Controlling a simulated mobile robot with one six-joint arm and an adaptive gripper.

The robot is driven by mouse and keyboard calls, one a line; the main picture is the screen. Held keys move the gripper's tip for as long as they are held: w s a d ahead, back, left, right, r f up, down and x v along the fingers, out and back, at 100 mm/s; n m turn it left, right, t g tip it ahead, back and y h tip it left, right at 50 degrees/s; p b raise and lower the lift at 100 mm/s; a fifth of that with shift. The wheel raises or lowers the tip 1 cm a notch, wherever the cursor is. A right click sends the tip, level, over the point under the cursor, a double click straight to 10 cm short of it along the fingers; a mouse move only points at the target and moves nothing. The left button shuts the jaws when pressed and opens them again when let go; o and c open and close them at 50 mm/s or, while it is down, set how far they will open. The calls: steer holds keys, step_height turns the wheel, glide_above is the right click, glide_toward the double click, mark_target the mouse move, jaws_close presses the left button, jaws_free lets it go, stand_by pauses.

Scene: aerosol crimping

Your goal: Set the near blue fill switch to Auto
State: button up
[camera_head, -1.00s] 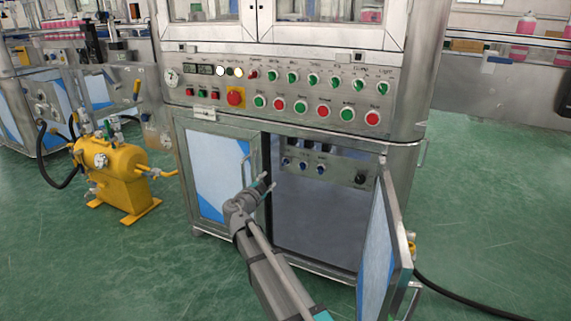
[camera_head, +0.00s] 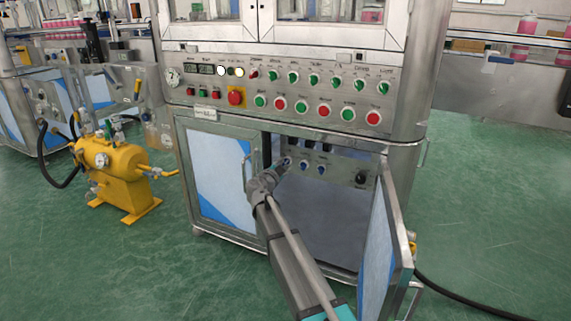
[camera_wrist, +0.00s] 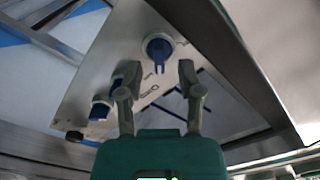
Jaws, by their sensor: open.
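Inside the open cabinet, a panel carries three blue switches in a row. The leftmost one (camera_head: 288,161) is partly behind my gripper (camera_head: 281,166). In the wrist view, a blue switch (camera_wrist: 158,46) sits just beyond and between the fingertips of my gripper (camera_wrist: 158,72), with its handle towards them. The fingers are apart, with nothing held between them. I cannot tell whether they touch the switch. The other two blue switches show in the head view (camera_head: 304,166) (camera_head: 321,170) and in the wrist view (camera_wrist: 117,81) (camera_wrist: 100,107). The switch labels are not readable.
The open cabinet door (camera_head: 383,240) stands out at the right of the opening. The closed door (camera_head: 220,180) is at the left. A black knob (camera_head: 360,178) is at the panel's right end. Red and green buttons fill the control panel (camera_head: 215,97) above.

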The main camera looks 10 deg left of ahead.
steer(key=shift+x, duration=0.95)
jaws_close()
steer(key=shift+w+a, duration=0.1)
